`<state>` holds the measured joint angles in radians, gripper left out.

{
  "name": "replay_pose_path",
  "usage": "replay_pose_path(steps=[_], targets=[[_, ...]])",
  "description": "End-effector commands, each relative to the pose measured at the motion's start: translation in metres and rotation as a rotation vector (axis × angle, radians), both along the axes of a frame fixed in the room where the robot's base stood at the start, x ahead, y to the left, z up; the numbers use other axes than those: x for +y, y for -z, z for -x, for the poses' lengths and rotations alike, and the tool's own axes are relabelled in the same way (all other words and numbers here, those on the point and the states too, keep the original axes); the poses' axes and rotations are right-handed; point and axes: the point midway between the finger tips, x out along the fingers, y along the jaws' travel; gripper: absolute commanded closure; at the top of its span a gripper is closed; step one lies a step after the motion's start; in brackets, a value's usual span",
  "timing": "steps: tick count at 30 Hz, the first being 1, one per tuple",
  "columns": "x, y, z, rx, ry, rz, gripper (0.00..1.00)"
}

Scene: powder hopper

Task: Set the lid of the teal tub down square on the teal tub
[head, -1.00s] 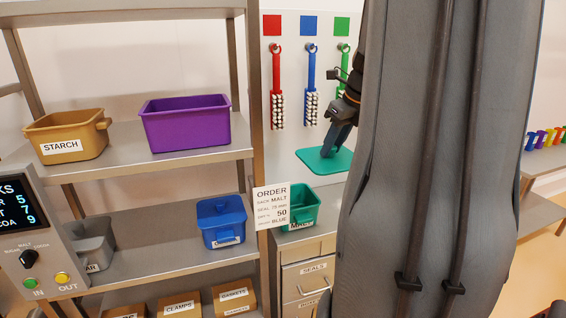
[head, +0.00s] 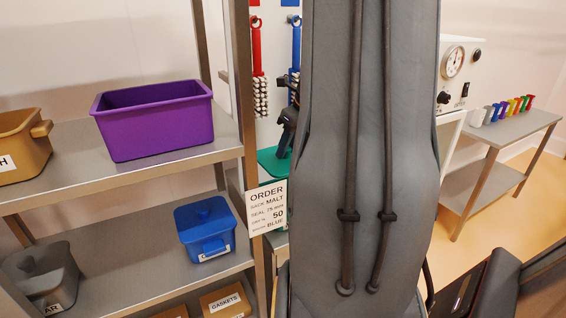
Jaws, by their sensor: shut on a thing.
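My gripper (head: 286,138) points down and is shut on the teal lid (head: 271,166), holding it by its top. The lid looks about level and is partly hidden by my arm on its right. The teal tub is almost wholly hidden behind the order card and my arm, so I cannot tell how the lid lines up over it.
An order card (head: 266,207) hangs at the shelf post (head: 243,120). The shelves hold a purple bin (head: 155,125), a blue lidded tub (head: 205,228), a tan tub (head: 20,150) and a grey tub (head: 42,275). Brushes (head: 257,60) hang behind. A side table (head: 500,135) stands right.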

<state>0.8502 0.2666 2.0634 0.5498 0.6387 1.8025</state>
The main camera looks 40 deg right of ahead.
Motion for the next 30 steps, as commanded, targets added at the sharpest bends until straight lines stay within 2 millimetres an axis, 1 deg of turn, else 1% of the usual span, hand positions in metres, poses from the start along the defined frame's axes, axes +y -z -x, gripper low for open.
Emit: replay_pose_path(steps=[1, 3, 7, 9, 17, 30], targets=[[0.000, 0.011, 0.001, 0.002, 0.002, -0.002, 0.95], [0.000, 0.024, 0.001, 0.003, 0.004, -0.001, 0.95], [0.000, 0.044, 0.004, 0.007, 0.007, 0.001, 0.95], [-0.001, 0.049, 0.004, 0.007, 0.008, 0.004, 0.95], [-0.001, 0.058, 0.004, 0.007, 0.009, 0.006, 0.95], [-0.001, 0.087, 0.004, 0.007, 0.009, 0.004, 0.95]])
